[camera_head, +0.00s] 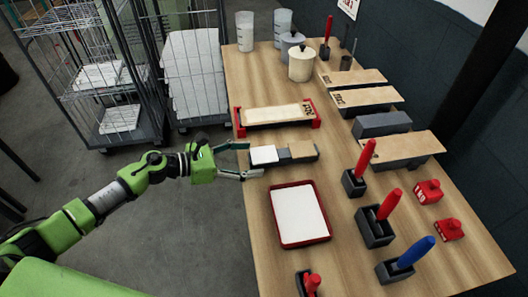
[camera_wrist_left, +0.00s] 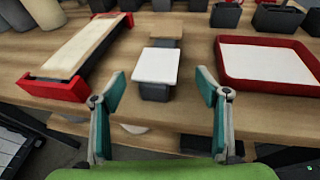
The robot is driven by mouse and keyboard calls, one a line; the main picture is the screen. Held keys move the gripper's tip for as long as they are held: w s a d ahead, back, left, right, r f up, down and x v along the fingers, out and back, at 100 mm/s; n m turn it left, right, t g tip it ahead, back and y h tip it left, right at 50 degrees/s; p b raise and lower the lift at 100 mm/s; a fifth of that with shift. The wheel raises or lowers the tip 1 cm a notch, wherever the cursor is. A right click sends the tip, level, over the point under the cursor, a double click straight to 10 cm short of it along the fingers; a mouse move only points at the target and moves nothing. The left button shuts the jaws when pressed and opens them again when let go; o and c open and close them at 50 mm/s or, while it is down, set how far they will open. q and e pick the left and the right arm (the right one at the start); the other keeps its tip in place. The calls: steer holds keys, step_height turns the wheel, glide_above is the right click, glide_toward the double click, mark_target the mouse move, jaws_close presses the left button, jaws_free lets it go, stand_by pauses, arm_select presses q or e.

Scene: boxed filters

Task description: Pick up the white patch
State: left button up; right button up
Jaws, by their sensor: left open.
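The white patch (camera_head: 264,155) is a small flat white square near the left edge of the wooden table in the head view. It lies at the end of a dark grey strip with a tan piece at its far end. In the left wrist view the white patch (camera_wrist_left: 157,66) is straight ahead, on top of a dark grey block (camera_wrist_left: 155,91). My left gripper (camera_head: 246,160) is open at the table's edge, its fingers pointing at the patch. In the left wrist view my left gripper (camera_wrist_left: 160,85) has its fingertips spread wide, short of the patch, with nothing between them. My right gripper is not in view.
A red-ended holder (camera_head: 277,115) with a tan board and a red tray (camera_head: 298,238) with a white inside flank the patch. Red and blue handled tools in dark blocks (camera_head: 375,226) stand to the right. Wire cages (camera_head: 105,62) stand left of the table.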

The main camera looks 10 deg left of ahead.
mark_target(262, 155)
arm_select(q)
steer(key=p+x, duration=0.1)
steer(key=x, duration=0.1)
steer(key=r+p+x, duration=0.1)
steer(key=x, duration=0.1)
steer(key=shift+w+d+f, duration=0.15)
steer(key=shift+w+d, duration=0.1)
steer(key=shift+d, duration=0.1)
steer(key=shift+w+d+f, duration=0.1)
steer(key=shift+w+d, duration=0.05)
steer(key=c, duration=1)
